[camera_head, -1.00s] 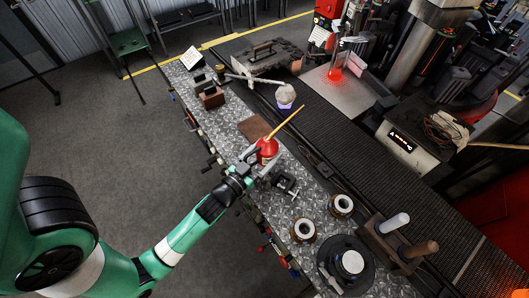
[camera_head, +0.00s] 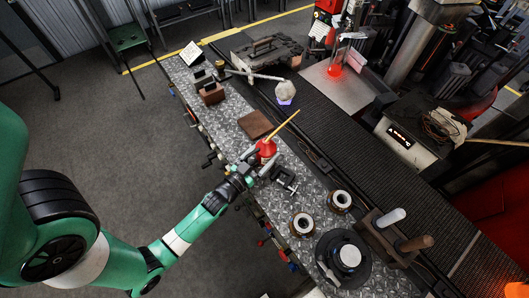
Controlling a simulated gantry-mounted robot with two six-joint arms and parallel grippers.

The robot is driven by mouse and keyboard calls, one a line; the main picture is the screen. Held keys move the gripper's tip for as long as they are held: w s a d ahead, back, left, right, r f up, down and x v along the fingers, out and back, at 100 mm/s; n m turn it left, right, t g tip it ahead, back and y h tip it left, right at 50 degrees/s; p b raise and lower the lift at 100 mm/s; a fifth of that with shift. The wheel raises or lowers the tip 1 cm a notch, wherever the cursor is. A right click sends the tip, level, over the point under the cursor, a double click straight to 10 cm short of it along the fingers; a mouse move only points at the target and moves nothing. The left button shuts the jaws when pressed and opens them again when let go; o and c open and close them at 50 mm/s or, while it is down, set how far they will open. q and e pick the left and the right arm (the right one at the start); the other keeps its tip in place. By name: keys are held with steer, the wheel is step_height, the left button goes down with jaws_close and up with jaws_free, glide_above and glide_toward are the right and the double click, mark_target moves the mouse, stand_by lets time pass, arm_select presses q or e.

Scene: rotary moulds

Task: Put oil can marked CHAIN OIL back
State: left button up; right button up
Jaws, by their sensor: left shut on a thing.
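The red oil can (camera_head: 266,148) with a long yellow spout shows near the middle of the head view, over the diamond-plate bench (camera_head: 225,118). Its marking is too small to read. My left gripper (camera_head: 258,159) is shut on the oil can, coming in from the lower left. The fingers hide part of the can's lower body, and I cannot tell whether its base touches the bench. The spout points up and to the right. My right gripper is not in view.
A brown square pad (camera_head: 255,124) lies just behind the can. A black clamp-like tool (camera_head: 284,178) is close on its right. Two ring-shaped parts and a black round plate (camera_head: 328,246) stand nearer the front. A dark conveyor (camera_head: 372,155) runs along the right.

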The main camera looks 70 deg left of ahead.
arm_select(q)
steer(key=o, duration=1.2)
steer(key=shift+f, duration=0.1)
steer(key=shift+r, duration=0.25)
steer(key=p+v, duration=0.1)
steer(key=v, duration=1.1)
